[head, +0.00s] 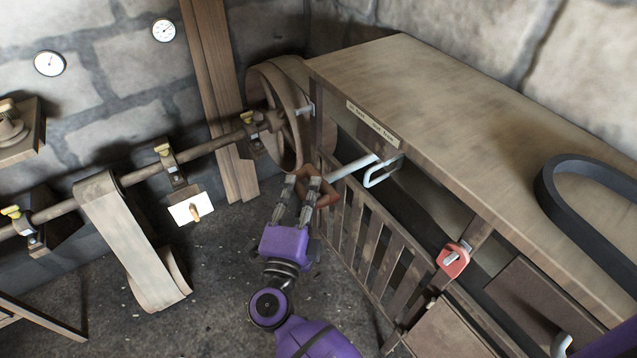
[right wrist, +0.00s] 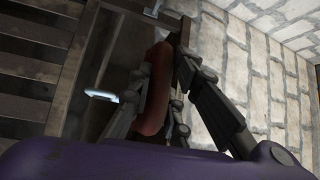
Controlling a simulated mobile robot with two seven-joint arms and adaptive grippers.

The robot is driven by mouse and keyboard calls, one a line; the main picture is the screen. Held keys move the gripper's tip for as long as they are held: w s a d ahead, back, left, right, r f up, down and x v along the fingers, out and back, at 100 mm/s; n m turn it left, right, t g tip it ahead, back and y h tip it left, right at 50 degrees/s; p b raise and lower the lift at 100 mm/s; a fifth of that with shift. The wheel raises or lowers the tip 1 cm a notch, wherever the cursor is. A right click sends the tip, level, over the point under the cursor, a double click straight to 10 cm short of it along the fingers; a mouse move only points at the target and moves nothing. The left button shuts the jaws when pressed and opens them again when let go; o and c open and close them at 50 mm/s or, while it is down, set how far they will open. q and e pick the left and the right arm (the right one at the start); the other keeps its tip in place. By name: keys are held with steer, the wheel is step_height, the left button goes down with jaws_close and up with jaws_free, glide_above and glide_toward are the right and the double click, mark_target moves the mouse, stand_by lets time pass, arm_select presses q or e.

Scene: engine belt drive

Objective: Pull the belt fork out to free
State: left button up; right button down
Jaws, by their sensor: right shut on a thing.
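The belt fork shows as a pale rod (head: 352,168) reaching from the front of the wooden bench, with a bent loop (head: 383,172) beside it under the bench top. At the rod's near end is a red-brown handle (head: 326,199). My right gripper (head: 302,182) is shut on this handle, its two fingers on either side. The handle also shows between the fingers in the right wrist view (right wrist: 155,88), where a small pale metal piece (right wrist: 101,94) lies to its left. The fingers hide part of the handle. My left gripper is not in view.
The bench (head: 440,105) has a slatted front (head: 362,232) and a red padlock-like piece (head: 453,260). A dark belt loop (head: 547,190) lies on top. A large wheel (head: 277,112) and shaft (head: 215,143) stand behind; a wide pale belt (head: 125,232) hangs at left. Floor at front is clear.

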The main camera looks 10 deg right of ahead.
steer(key=shift+a+f, duration=0.15)
steer(key=shift+a, duration=0.1)
steer(key=c, duration=1.7)
jaws_free()
steer(key=shift+s+a, duration=0.1)
steer(key=shift+o, duration=0.3)
steer(key=r+v, duration=0.1)
steer(key=v, duration=0.6)
steer(key=shift+s+f, duration=0.25)
steer(key=shift+f, duration=0.15)
